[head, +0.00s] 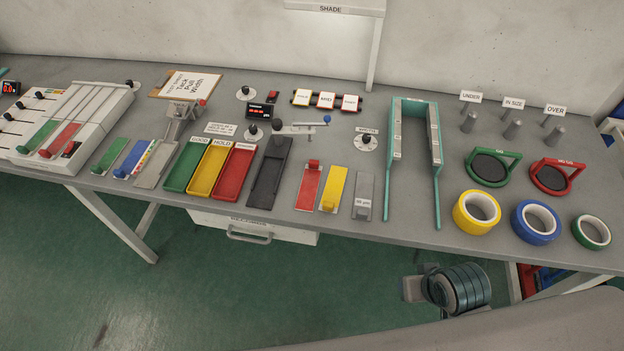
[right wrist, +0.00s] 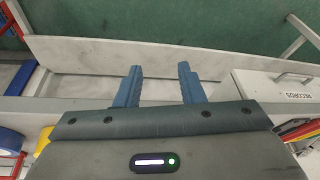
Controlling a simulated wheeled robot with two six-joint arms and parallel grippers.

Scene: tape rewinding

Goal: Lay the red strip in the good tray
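A red strip (head: 309,187) with a raised red tab at its far end lies on the table, right of a dark grey tray. Another red strip (head: 62,138) lies in the white slotted rack at the far left. The good tray (head: 186,165) is green, labelled GOOD, and looks empty; it stands left of the yellow HOLD tray (head: 208,170) and a red tray (head: 236,172). My right gripper (right wrist: 160,88) is open and empty in the right wrist view, near the table's front edge and away from the strips. My left gripper is not in view.
A yellow strip (head: 334,187) and a grey block (head: 363,196) sit right of the red strip. A green U-shaped frame (head: 437,165) stands further right. Tape rolls (head: 477,212) line the right front. A drawer (head: 253,228) hangs under the table.

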